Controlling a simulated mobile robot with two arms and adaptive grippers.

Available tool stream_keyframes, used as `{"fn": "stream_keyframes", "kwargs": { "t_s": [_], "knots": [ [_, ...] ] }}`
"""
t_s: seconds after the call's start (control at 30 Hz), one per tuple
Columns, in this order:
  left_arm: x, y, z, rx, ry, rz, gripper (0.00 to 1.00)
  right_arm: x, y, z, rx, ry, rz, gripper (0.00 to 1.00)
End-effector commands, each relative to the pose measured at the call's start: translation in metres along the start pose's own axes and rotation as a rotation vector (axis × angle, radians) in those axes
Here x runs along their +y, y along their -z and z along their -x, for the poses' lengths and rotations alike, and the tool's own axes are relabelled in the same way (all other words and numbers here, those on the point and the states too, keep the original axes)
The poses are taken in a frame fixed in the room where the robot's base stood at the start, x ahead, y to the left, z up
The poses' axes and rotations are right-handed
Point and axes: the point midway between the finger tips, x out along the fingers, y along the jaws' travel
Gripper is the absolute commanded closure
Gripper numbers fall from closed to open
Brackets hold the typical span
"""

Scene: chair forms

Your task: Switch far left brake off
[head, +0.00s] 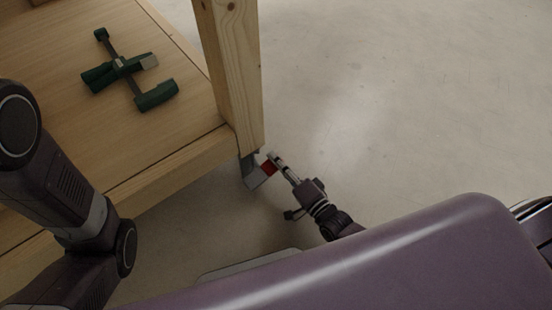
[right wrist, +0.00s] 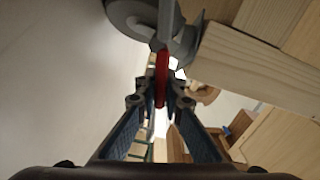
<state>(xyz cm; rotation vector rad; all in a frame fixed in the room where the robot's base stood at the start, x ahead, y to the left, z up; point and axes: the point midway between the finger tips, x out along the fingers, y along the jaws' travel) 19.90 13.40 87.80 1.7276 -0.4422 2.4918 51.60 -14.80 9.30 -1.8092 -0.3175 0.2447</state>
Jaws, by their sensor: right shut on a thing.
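The red brake lever (head: 266,169) is on a caster under the corner leg of a wooden workbench in the head view. It also shows in the right wrist view (right wrist: 161,75) as a thin red edge below the grey caster wheel (right wrist: 127,14). My right gripper (head: 274,160) reaches low to the leg, and its fingertips (right wrist: 160,92) are shut on the red lever. The grey caster bracket (head: 247,166) shows beside it, and the gripper partly covers the lever. My left arm shows at the left, but its gripper is out of view.
A wooden post (head: 233,75) rises from the corner of the workbench (head: 150,163). Green clamps (head: 130,70) lie on the wooden top. The pale floor (head: 400,100) to the right of the post is clear.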

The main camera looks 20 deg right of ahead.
Motion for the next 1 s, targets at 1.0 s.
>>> {"fn": "stream_keyframes", "kwargs": {
  "t_s": [1.0],
  "knots": [
    [0.0,0.0,0.0,-0.001,0.001,0.001,0.6,0.001,-0.001,0.072,-0.003,-0.004,0.002,0.74]
  ]
}}
